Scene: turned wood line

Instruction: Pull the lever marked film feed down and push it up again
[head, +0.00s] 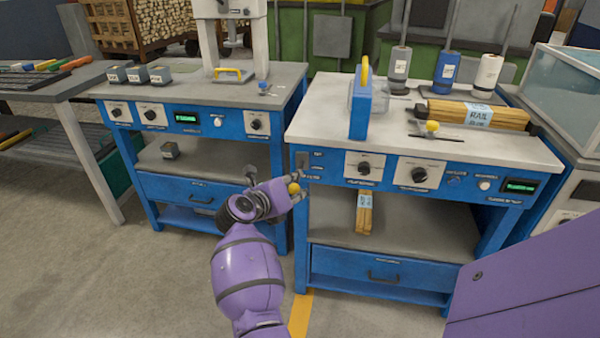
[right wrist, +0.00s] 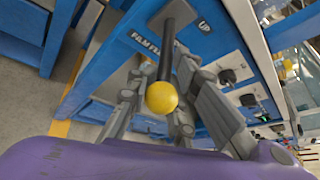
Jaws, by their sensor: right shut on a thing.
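The film feed lever has a yellow ball knob (head: 294,188) at the left front of the right blue workbench. In the right wrist view its dark stem (right wrist: 167,55) runs from the blue panel to the yellow ball (right wrist: 162,97). The words FILM FEED and UP show on the panel beside it. My right gripper (head: 297,186) is shut on the lever, with its grey fingers (right wrist: 155,115) around the stem and ball. The fingers hide part of the lever, and I cannot tell exactly how far up or down it stands. My left gripper is not in view.
The right workbench (head: 330,108) carries a blue device with a yellow handle (head: 362,95), several rolls and wrapped wooden rails (head: 478,113). Black dials (head: 365,167) sit right of the lever. The left workbench (head: 215,93) stands close by. Open floor (head: 130,270) lies at the left.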

